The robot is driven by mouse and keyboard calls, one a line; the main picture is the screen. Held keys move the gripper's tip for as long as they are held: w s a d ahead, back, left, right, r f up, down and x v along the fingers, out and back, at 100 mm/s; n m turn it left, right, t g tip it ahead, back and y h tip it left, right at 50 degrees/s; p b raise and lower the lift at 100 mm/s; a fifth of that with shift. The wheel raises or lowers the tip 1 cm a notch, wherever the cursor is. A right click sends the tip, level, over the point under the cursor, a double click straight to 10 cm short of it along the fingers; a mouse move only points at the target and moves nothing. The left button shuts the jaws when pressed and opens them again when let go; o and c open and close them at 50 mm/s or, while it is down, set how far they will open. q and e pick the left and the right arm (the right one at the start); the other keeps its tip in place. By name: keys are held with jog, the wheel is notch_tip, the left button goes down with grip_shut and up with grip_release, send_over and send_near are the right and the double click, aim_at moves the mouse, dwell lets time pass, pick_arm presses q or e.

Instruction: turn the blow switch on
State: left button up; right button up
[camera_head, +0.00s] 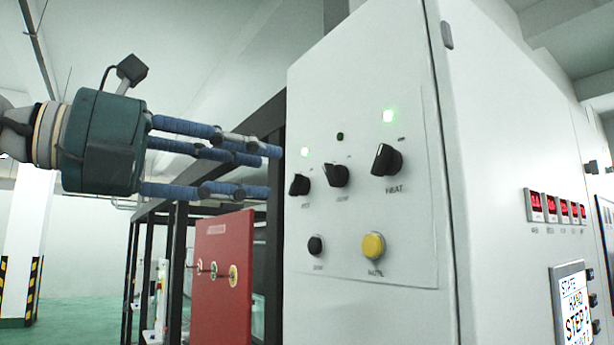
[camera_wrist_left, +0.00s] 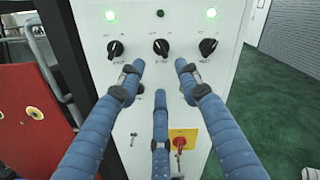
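The grey cabinet's panel carries three black knob switches in a row. The left knob (camera_head: 300,184) and the right knob (camera_head: 386,160), labelled HEAT, have lit green lamps above them. The middle knob (camera_head: 336,175) has a dark lamp (camera_head: 340,136) above it. Its label is too small to read surely, so I cannot confirm it is the blow switch. My left gripper (camera_head: 268,170) is open and empty, its three fingers pointing at the panel from the left. In the left wrist view, the middle knob (camera_wrist_left: 161,47) shows between and beyond the two upper fingertips. My right gripper is not in view.
Below the knobs are a black button (camera_head: 315,245) and a yellow button (camera_head: 373,246). A red panel (camera_head: 222,275) with small round fittings stands left of the cabinet, by a black frame (camera_head: 180,250). Red digital displays (camera_head: 552,207) and a screen (camera_head: 573,305) are on the cabinet's right side.

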aim_at(334, 175)
pick_arm(q)
jog(key=p+x, duration=0.3)
jog(key=x, duration=0.7)
jog(key=shift+w+d, duration=0.15)
jog(key=shift+d, duration=0.05)
grip_shut()
